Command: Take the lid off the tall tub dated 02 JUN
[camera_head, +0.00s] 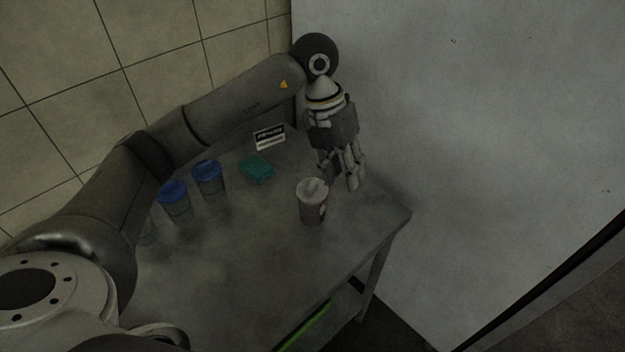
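A tub with a pale grey lid (312,187) stands upright near the right end of the grey table. It has a small label on its right side, too small to read. Two tubs with blue lids, one nearer (173,206) and one farther (210,183), stand at the left. No date can be read on any tub, so I cannot tell which is 02 JUN. My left gripper (341,178) points down just behind and to the right of the grey-lidded tub. Its fingers look apart, with nothing between them. My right gripper is out of view.
A teal block-like object (257,169) lies on the table (255,265) behind the tubs, with a small sign (269,136) behind it. Another tub (147,232) is partly hidden by my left arm. The table's front is clear. A large pale panel (480,150) rises to the right.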

